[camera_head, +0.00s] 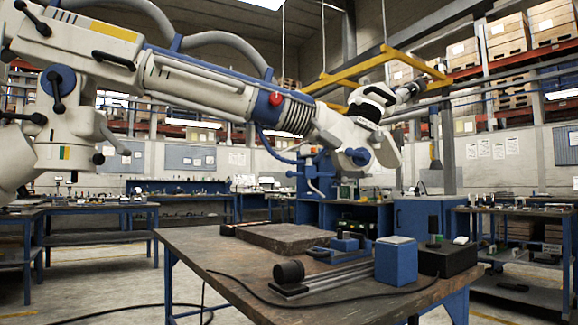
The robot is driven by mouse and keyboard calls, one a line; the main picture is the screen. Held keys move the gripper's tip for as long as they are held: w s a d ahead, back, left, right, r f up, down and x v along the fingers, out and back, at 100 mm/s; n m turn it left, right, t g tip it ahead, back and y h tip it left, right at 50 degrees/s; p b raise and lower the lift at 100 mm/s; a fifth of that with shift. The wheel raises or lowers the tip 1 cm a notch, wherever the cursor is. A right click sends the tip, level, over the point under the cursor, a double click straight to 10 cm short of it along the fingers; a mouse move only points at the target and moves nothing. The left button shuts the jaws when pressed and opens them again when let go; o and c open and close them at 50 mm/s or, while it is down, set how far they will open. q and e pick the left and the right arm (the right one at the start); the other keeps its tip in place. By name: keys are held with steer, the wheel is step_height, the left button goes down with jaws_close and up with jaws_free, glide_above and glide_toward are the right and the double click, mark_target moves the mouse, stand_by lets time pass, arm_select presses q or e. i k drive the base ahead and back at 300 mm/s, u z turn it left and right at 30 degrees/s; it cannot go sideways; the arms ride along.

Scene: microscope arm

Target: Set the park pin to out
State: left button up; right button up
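A large white and blue jointed arm (190,78) reaches in from the left across the upper picture. It has several dark knobs and levers on its left part. A red knob (276,98) sits on the blue collar (270,108) near its middle. A blue knob (358,156) is on the right-hand joint, below a black and white head piece (372,104). I cannot tell which part is the park pin, or whether it is in or out. Neither of my grippers is in view.
A worn workbench (215,262) stands below the arm. On it are a flat slab (285,237), a rail with a black cylinder (290,271), a blue block (396,261), a dark box (450,258) and a cable. A yellow frame (370,65) hangs behind. Open floor lies at left.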

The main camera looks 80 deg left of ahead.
mark_target(98, 158)
steer(key=z, duration=1.85)
steer(key=k, duration=1.2)
steer(key=z, duration=2.05)
steer(key=k, duration=0.7)
steer(key=u, duration=1.9)
